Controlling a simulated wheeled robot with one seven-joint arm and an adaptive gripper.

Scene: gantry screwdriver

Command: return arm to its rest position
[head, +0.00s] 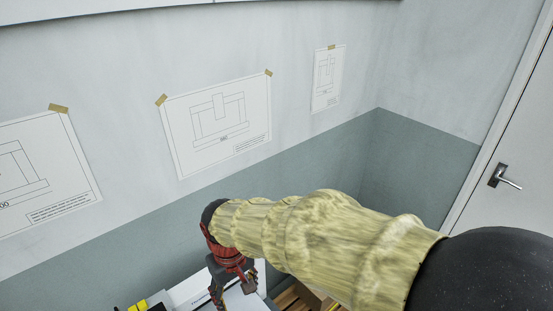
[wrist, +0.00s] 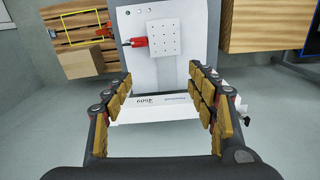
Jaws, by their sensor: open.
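My gripper (wrist: 165,98) is open in the wrist view, with its padded fingers spread apart and nothing between them. Below and beyond it is a white machine or table (wrist: 180,72) with a lettered front face. A plate with a grid of dark holes (wrist: 164,38) lies on its top. A red tool-like object (wrist: 138,42) lies just left of that plate. In the head view my arm, in a yellowish sleeve, reaches from the lower right toward the lower middle. My gripper (head: 235,284) hangs down at its end, near the white machine (head: 190,288), and its fingertips are partly cut off.
A wooden pallet (wrist: 85,28) with a yellow outline and a cardboard box (wrist: 82,64) lie on the left of the wrist view. A wooden box (wrist: 252,26) stands at the right. Grey floor is open below. A door (head: 515,170) is at the right in the head view.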

